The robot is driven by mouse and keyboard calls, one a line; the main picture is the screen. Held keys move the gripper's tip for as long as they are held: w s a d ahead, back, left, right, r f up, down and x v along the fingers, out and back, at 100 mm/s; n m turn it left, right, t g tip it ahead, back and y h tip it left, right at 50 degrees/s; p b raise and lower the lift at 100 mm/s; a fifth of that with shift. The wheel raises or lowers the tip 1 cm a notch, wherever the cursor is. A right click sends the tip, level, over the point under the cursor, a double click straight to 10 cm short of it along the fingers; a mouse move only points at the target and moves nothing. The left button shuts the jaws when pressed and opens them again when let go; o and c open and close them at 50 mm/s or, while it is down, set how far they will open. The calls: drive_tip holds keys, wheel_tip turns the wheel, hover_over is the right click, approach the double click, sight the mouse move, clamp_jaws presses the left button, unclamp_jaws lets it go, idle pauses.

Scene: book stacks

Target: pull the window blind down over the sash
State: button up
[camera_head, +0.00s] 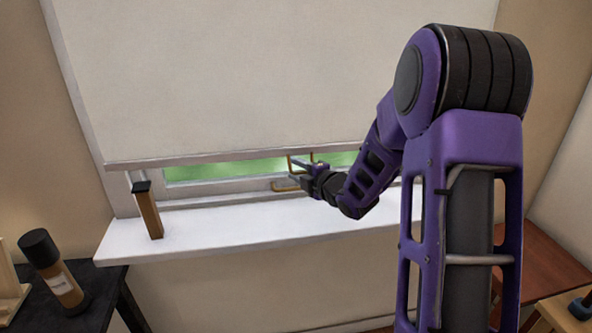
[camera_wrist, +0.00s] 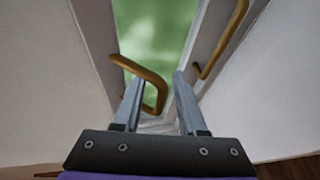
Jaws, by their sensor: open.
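The pale window blind (camera_head: 220,75) hangs over most of the window, and its bottom bar (camera_head: 200,161) is a little above the sill. A strip of the sash (camera_head: 185,185) and green glass shows below it. A brass pull (camera_head: 290,160) hangs at the blind's bottom edge; it shows as a loop in the wrist view (camera_wrist: 150,72). My gripper (camera_head: 292,172) is open at this pull. In the wrist view, part of the loop lies between my fingers (camera_wrist: 158,80), near the left one; contact cannot be told. A second brass handle (camera_wrist: 222,45) is on the sash.
A brown upright block with a dark top (camera_head: 148,210) stands on the left of the white sill (camera_head: 225,232). A dark-capped bottle (camera_head: 55,270) stands on a black table (camera_head: 100,300) at the left. A reddish wooden table (camera_head: 550,265) is at the right. The middle of the sill is clear.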

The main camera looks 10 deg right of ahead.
clamp_jaws()
drive_tip(key=shift+f, duration=0.1)
idle(1.2)
